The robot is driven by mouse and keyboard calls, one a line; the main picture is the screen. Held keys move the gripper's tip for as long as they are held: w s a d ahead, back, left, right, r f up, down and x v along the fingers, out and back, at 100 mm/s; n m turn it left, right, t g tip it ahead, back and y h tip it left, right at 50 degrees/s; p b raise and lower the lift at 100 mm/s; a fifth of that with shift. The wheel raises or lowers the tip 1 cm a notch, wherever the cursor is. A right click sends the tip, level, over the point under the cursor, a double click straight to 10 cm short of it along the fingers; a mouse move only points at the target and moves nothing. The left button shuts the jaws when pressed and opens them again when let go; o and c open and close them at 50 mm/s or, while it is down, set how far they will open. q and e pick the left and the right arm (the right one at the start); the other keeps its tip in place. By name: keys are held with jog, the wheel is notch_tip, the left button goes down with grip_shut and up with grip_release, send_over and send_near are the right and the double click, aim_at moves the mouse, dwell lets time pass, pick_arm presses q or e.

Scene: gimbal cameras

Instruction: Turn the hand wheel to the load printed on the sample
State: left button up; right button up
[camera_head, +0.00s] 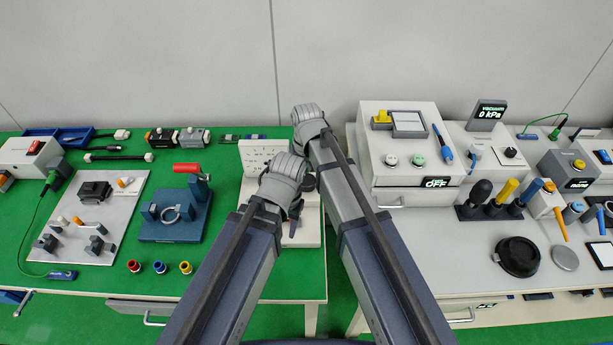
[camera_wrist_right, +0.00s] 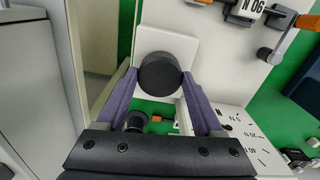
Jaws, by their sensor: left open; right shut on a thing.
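A black round knob (camera_wrist_right: 160,72), which looks like the hand wheel, sits in front of a white plate in the right wrist view. My right gripper (camera_wrist_right: 159,82) is shut on it, one finger at each side. In the head view, my right gripper (camera_head: 307,116) and open left gripper (camera_head: 284,184) cover most of the white stand (camera_head: 255,155).
An orange-handled crank (camera_wrist_right: 290,38) is near the stand in the wrist view. The green bench (camera_head: 225,275) holds a blue clamp fixture (camera_head: 175,215) and a grey plate with fittings (camera_head: 125,245). A white instrument box (camera_head: 400,160) stands close right of my arms.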

aim_at(306, 179)
dwell(0.3)
jog(key=o, duration=1.4)
pick_arm(q)
jog(key=shift+r, duration=0.15)
pick_arm(e)
jog(key=shift+r, duration=0.15)
notch_tip(306, 179, up, 8)
jog(key=p, duration=0.8)
jog(key=shift+f, duration=0.2)
pick_arm(q)
notch_tip(306, 179, up, 8)
jog(key=shift+f, duration=0.2)
